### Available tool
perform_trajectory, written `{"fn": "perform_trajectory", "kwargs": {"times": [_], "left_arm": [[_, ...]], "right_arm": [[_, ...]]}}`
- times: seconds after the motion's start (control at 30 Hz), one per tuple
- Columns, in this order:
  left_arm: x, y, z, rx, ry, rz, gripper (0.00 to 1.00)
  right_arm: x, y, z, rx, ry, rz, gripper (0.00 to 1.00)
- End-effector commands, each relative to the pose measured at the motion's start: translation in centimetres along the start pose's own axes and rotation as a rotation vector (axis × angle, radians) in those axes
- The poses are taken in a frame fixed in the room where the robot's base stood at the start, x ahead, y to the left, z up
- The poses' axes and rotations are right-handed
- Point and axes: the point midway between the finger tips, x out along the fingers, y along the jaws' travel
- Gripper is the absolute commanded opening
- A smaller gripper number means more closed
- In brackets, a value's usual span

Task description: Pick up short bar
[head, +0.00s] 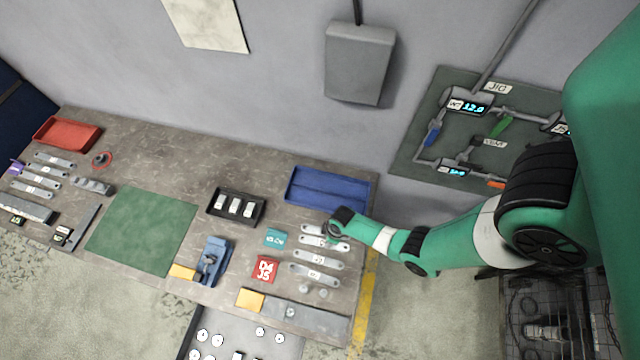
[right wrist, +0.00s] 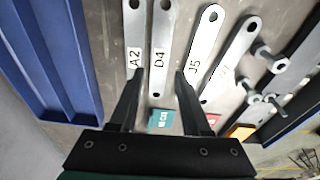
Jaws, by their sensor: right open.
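Several flat galvanized bars lie side by side at the table's right end. Which is the short bar I cannot tell. My right gripper (right wrist: 159,73) is open, with D4 showing between its fingertips; A2's lower part is behind the left finger. I cannot tell the height above the bars. In the head view the right gripper (head: 334,231) covers part of the upper bars. My left gripper is not in view.
A blue tray (head: 330,188) lies behind the bars. Bolts (right wrist: 268,58) and a larger grey bar (head: 300,315) are nearby. The green mat (head: 142,230) is clear.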

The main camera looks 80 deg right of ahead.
Motion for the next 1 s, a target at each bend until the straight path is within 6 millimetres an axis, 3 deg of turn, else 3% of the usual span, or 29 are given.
{"fn": "perform_trajectory", "kwargs": {"times": [0.07, 0.27, 0.6, 0.87, 1.0], "left_arm": [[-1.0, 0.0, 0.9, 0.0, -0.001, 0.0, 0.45], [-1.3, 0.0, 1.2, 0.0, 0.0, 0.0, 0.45], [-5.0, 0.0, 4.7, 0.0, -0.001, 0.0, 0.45], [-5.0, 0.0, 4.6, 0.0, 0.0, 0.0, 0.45], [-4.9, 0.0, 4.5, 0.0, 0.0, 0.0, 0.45]], "right_arm": [[1.3, 0.0, 0.0, -0.001, 0.001, 0.001, 0.47], [1.7, 0.1, -0.1, -0.001, 0.003, 0.002, 0.47], [7.2, 0.1, -0.1, -0.001, 0.002, 0.001, 0.47], [7.4, 0.1, -0.2, 0.0, 0.003, 0.002, 0.47], [7.4, 0.1, -0.2, 0.0, 0.004, 0.002, 0.26]]}}
